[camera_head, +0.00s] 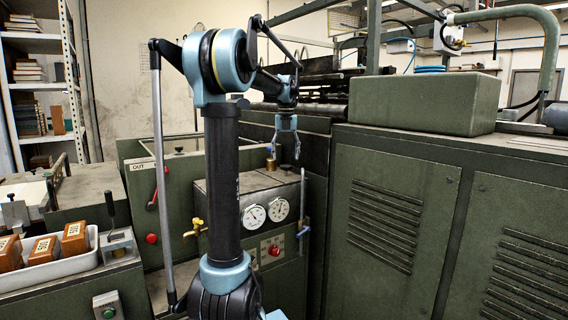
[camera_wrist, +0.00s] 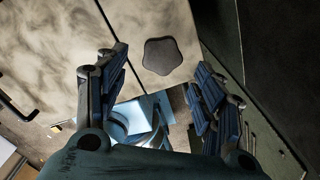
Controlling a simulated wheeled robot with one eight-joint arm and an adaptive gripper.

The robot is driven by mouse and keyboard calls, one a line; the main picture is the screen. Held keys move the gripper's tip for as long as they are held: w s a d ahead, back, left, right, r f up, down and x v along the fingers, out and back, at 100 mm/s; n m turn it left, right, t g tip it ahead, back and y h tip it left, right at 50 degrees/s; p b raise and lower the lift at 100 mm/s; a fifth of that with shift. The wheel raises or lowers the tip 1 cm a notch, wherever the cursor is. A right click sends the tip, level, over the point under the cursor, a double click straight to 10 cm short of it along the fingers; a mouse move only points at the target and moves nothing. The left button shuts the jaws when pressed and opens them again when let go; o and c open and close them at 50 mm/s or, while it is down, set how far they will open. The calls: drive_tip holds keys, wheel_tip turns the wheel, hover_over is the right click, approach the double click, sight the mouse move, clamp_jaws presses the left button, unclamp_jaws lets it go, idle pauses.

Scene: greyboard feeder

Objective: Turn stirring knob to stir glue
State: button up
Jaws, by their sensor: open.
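The stirring knob (camera_wrist: 162,56) is a dark, star-shaped knob on a stained grey metal top in the wrist view. In the head view it appears as a small dark shape (camera_head: 287,166) on top of the gauge box, under my gripper (camera_head: 286,148). My gripper points downward with its jaws apart and nothing between them. In the wrist view, my gripper (camera_wrist: 160,80) has one finger on each side of the knob's line, and the knob shows beyond the fingertips, apparently untouched. No glue is visible.
A small brass fitting (camera_head: 270,161) stands close left of my gripper. A tall green cabinet (camera_head: 390,215) is close on the right. A white tray (camera_head: 62,268) of wooden blocks lies left.

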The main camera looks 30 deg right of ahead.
sight(286, 165)
wheel_tip(286, 165, up, 8)
idle(0.4)
idle(0.4)
